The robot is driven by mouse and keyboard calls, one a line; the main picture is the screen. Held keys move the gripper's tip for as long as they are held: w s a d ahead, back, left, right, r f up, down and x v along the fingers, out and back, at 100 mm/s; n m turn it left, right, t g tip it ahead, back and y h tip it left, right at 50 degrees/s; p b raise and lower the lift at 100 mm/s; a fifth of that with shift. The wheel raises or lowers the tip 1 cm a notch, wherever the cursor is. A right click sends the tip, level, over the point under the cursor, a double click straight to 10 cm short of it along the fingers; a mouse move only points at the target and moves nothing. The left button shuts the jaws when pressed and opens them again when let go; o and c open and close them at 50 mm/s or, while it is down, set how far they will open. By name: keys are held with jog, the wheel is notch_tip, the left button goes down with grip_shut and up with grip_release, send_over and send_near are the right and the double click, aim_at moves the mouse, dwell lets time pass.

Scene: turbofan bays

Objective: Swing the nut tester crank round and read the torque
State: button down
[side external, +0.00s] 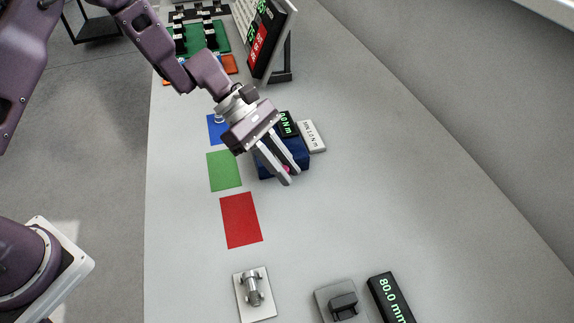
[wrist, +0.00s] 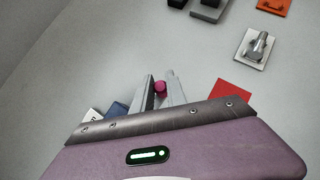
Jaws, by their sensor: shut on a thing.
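The nut tester is a blue box (side external: 294,152) on the bench in the side view, largely covered by my gripper. Its black display (side external: 287,124) shows green characters ending in "N m"; the full reading is partly hidden. A pale label plate (side external: 312,136) lies beside it, its text too small to read surely. My gripper (side external: 290,180) points down over the tester, its fingers shut on the pink crank knob (side external: 286,169). In the wrist view the knob (wrist: 160,87) sits between the fingertips. The crank arm and nut are hidden.
Blue (side external: 217,129), green (side external: 224,170) and red (side external: 241,220) mats lie left of the tester. A metal fitting on a plate (side external: 254,294), a grey block (side external: 342,303) and an "80.0 mm" display (side external: 390,298) stand nearer. A tilted scoreboard (side external: 266,38) stands behind. Bench right is clear.

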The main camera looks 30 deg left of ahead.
jog(key=a+m+g, duration=0.1)
jog(key=s+a+m+g, duration=0.1)
jog(key=m, duration=0.1)
jog(key=a+m+g+y, duration=0.1)
jog(key=m, duration=0.1)
jog(key=shift+s+a+g, duration=0.15)
jog(key=shift+s+g, duration=0.15)
jog(key=shift+g, duration=0.1)
jog(key=a+m+g+y, duration=0.1)
jog(key=m, duration=0.1)
jog(key=a+m+g+y, duration=0.1)
jog(key=a+m, duration=0.1)
jog(key=shift+s+a+g, duration=0.1)
jog(key=shift+s+g, duration=0.05)
jog(key=shift+g, duration=0.15)
jog(key=a+m+y, duration=0.1)
jog(key=m, duration=0.1)
jog(key=a+m+g+y, duration=0.1)
jog(key=m, duration=0.1)
jog(key=shift+w+a+y, duration=0.25)
jog(key=shift+w+y, duration=0.05)
jog(key=shift+y, duration=0.1)
jog(key=shift+w+a+m+g+y, duration=0.25)
jog(key=shift+w+a+m+y, duration=0.1)
jog(key=shift+a+m+y, duration=0.45)
jog(key=shift+w+a+m+g+y, duration=0.3)
jog(key=shift+m+y, duration=0.3)
jog(key=shift+m, duration=0.4)
jog(key=shift+w+a, duration=0.1)
